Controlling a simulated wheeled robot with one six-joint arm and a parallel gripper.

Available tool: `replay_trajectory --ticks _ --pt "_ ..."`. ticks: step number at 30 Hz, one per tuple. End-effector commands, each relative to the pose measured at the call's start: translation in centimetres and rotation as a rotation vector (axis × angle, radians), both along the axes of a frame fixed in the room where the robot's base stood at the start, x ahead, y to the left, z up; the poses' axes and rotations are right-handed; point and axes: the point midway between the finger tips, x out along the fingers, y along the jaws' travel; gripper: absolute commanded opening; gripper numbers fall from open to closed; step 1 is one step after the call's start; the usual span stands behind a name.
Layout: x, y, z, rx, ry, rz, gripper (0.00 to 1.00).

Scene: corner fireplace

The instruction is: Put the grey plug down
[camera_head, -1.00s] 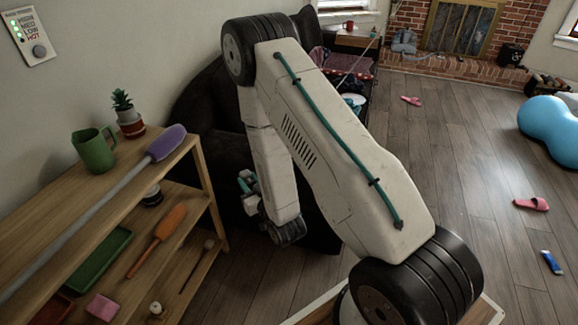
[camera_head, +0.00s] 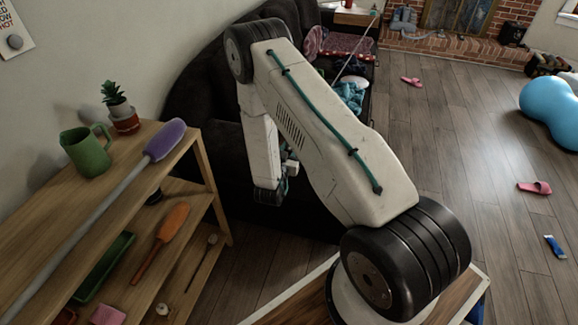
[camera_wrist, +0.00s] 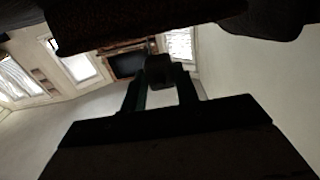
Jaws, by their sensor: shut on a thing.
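In the wrist view my gripper (camera_wrist: 161,84) is shut on a small dark, blocky thing, which I take to be the grey plug (camera_wrist: 158,69). It sits between the two fingertips and looks nearly black in the shade. Behind it are a pale wall and a far bright room, so it is held in the air.
A wooden shelf (camera_head: 212,190) at the left bears a green mug (camera_head: 86,152), a potted plant (camera_head: 122,112) and a purple-headed duster (camera_head: 165,140). Pink slippers (camera_head: 534,187), a blue tube (camera_head: 554,246) and a blue ball (camera_head: 550,115) lie on the right floor. Open floor (camera_head: 465,160) lies between.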

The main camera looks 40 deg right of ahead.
Motion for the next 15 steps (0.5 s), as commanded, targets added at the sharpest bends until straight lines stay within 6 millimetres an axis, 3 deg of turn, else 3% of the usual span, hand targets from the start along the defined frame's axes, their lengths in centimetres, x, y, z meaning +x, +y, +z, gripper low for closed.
replay_trajectory --ticks 4,11,15 --pt "-0.1 0.1 -2.9 0.0 0.004 0.003 0.0" --pt "0.1 0.3 -4.6 0.0 0.001 0.006 0.0" --pt "0.0 0.3 -6.8 0.0 0.002 0.007 0.0"
